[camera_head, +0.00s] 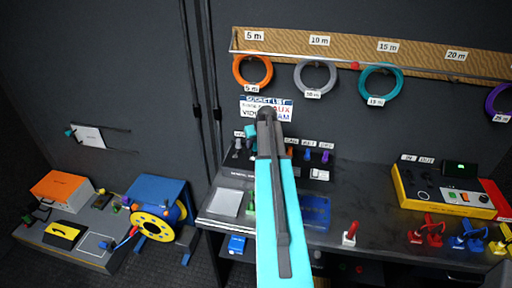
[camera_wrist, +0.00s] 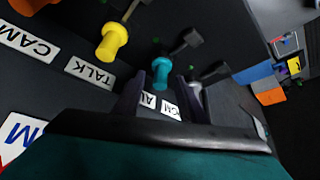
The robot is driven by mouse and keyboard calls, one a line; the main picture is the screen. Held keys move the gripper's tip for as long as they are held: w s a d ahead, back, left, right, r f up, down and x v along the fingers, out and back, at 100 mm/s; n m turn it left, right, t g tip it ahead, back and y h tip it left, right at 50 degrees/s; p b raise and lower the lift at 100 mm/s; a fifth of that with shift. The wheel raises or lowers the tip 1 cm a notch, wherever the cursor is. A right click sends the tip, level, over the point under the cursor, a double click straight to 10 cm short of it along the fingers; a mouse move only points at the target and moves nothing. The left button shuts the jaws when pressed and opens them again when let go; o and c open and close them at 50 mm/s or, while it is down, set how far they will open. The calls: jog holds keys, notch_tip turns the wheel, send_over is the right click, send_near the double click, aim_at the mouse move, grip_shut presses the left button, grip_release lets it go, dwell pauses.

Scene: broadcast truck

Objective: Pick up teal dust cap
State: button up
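The teal dust cap (camera_wrist: 161,72) shows in the wrist view on a dark panel with a dark connector piece beside it. My gripper (camera_wrist: 161,80) is open, with one dark finger on each side of the cap's line. The cap appears between or just beyond the fingertips, and I cannot tell whether they touch it. Nothing is held. In the head view my arm reaches to the labelled panel and hides part of it. A teal patch (camera_head: 250,131) shows just left of my wrist there; I cannot tell whether it is the cap.
A yellow cap (camera_wrist: 113,42) sits left of the teal one, and a pale grey piece (camera_wrist: 195,92) is close on the right. Coloured cable coils hang above the desk. A yellow control box (camera_head: 440,193) and red connectors (camera_head: 425,232) stand on the desk's right.

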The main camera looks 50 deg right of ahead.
jog(key=shift+c, duration=0.5)
grip_shut()
